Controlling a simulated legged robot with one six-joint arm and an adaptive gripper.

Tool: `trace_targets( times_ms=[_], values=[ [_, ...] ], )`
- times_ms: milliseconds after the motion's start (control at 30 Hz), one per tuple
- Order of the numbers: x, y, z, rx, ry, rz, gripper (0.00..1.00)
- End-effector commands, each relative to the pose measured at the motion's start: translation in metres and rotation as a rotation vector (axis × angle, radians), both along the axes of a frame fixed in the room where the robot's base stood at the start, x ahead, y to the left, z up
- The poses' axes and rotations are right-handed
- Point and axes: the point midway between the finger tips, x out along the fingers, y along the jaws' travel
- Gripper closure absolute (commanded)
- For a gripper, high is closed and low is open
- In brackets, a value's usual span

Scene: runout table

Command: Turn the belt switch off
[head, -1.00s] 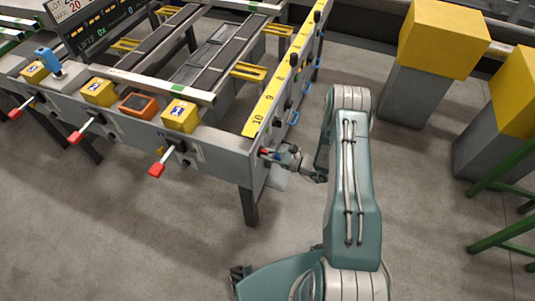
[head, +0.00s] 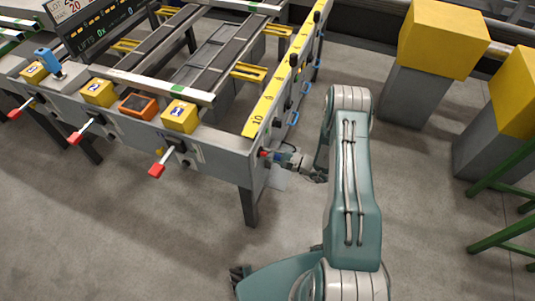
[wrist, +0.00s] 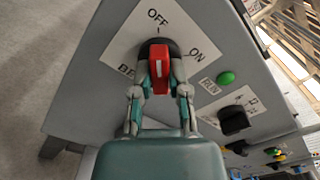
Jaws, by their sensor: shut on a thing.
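The belt switch is a red knob (wrist: 160,68) with a white line, on a white label plate (wrist: 128,50) reading OFF and ON. In the wrist view OFF is above the knob and ON is to its upper right. The knob's long axis and white line run nearly upright, pointing roughly at the OFF mark. My gripper (wrist: 160,80) is shut on the knob, one finger on each side. In the head view the red knob (head: 263,154) shows small at the table's end panel, with my gripper (head: 274,156) against it.
A green button (wrist: 226,78) and a black knob (wrist: 233,120) sit beside the switch on the panel. Red-tipped levers (head: 157,171) stick out from the table's front. Yellow-topped grey blocks (head: 440,40) stand at right. The floor (head: 140,235) in front is clear.

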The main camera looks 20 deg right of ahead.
Motion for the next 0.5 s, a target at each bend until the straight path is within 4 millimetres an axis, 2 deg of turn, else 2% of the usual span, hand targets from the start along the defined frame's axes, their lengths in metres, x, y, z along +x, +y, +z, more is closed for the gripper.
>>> trace_targets(
  times_ms=[433,467,500],
  values=[
    [-0.0006,-0.0001,-0.0027,-0.01,0.0,-0.002,1.0],
    [-0.0005,0.0,-0.0027,-0.01,0.0,-0.002,0.65],
    [-0.0006,0.0,-0.0026,-0.009,-0.001,-0.001,0.47]
  ],
)
